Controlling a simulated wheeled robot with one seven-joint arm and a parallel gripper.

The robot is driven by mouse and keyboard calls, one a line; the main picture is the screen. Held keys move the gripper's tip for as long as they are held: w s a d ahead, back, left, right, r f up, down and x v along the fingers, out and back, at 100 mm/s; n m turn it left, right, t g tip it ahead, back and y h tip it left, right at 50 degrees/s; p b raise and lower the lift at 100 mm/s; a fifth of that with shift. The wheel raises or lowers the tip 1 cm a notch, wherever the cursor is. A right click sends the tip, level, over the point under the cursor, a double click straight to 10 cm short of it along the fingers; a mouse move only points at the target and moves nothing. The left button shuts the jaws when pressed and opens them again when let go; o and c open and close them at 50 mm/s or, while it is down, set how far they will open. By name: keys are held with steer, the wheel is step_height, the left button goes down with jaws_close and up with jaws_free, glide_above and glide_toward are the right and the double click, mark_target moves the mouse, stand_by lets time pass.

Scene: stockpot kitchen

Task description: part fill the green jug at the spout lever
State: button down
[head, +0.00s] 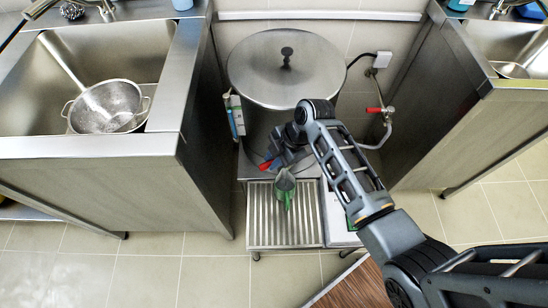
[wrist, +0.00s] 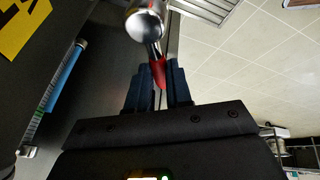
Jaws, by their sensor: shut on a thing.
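The green jug (head: 281,197) stands on the ribbed drain grate in front of the stockpot, its grey-looking open top facing up. I cannot tell how full it is. My gripper (wrist: 160,88) is shut on the red spout lever (wrist: 158,71), which sits between its dark blue fingers in the wrist view. The metal spout (wrist: 146,22) shows just beyond the lever. In the head view a bit of red (head: 265,166) shows by my gripper, above and behind the jug. The arm hides part of the pot front and the spout. No stream is clearly visible.
The large lidded stockpot (head: 265,85) stands behind the grate (head: 262,228). A sink counter with a colander (head: 108,106) is on the left; another counter is on the right. A red-handled valve (head: 380,110) is on the wall pipe. Tiled floor in front is mostly clear.

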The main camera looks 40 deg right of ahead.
stand_by(0.4)
steer(key=m, duration=0.1)
steer(key=w+m+t+p, duration=0.1)
steer(key=m, duration=0.1)
steer(key=shift+w+d+r+h, duration=0.1)
steer(key=shift+w+d+h, duration=0.1)
steer(key=shift+h, duration=0.2)
steer(key=shift+w+d+m+t+h+p, duration=0.15)
steer(key=shift+w+m+t+h+p, duration=0.3)
steer(key=shift+m, duration=0.85)
steer(key=c, duration=1)
jaws_free()
steer(key=shift+c, duration=0.2)
steer(key=v, duration=0.7)
steer(key=shift+r, duration=0.3)
